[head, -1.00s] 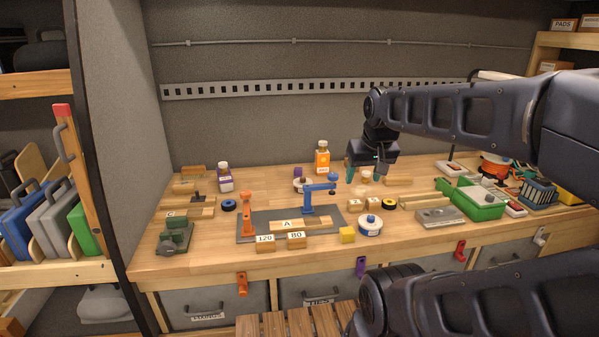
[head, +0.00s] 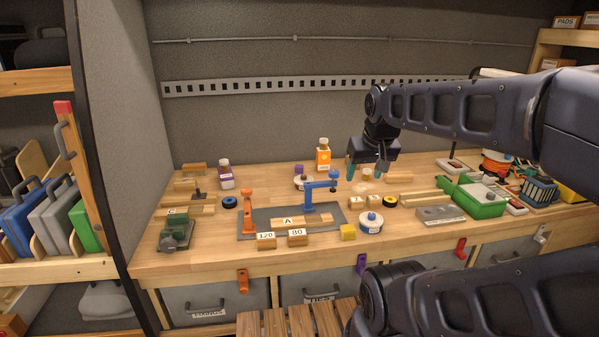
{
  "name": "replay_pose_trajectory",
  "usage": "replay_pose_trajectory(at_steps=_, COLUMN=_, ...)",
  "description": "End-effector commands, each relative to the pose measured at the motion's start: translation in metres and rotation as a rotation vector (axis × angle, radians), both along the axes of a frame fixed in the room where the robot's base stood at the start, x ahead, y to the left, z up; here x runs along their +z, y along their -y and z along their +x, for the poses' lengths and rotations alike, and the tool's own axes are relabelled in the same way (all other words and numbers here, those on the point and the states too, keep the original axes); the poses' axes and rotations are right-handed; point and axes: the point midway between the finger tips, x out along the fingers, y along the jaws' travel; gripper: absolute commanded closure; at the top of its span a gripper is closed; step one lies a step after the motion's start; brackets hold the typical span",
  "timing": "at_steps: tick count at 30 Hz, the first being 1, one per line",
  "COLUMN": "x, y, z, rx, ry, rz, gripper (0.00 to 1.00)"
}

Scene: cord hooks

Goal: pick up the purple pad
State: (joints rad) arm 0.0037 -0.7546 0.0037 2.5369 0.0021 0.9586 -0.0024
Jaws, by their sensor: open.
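A small purple block (head: 299,170), which looks like the purple pad, is at the back middle of the workbench. It shows just behind or on a white round tin (head: 301,183); I cannot tell which. My gripper (head: 366,173) is to the right of it, pointing down over the back of the bench. Its two fingers are apart with nothing between them, above a small tan round piece (head: 366,174). The purple block is clear of my gripper and partly hidden by the tin.
An orange-labelled bottle (head: 323,155) stands right of the purple block, and a purple-labelled bottle (head: 225,175) to its left. A blue clamp (head: 318,192) stands in front on a dark mat (head: 262,213). A green box (head: 477,201) is at the right.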

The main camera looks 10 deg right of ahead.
Motion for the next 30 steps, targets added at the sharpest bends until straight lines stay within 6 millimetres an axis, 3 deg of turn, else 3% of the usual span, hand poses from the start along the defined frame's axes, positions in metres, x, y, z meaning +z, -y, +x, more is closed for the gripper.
replay_pose_trajectory(at_steps=9, x=0.001, y=0.0, z=0.002, rx=-0.001, ry=0.0, rz=0.001, gripper=0.38)
replay_pose_trajectory(at_steps=14, x=0.008, y=0.0, z=0.024, rx=-0.009, ry=-0.005, rz=0.012, gripper=0.38)
replay_pose_trajectory(at_steps=23, x=0.024, y=-0.002, z=0.108, rx=-0.055, ry=-0.016, rz=0.044, gripper=0.38)
replay_pose_trajectory(at_steps=30, x=0.024, y=-0.006, z=0.18, rx=-0.096, ry=-0.024, rz=0.059, gripper=0.38)
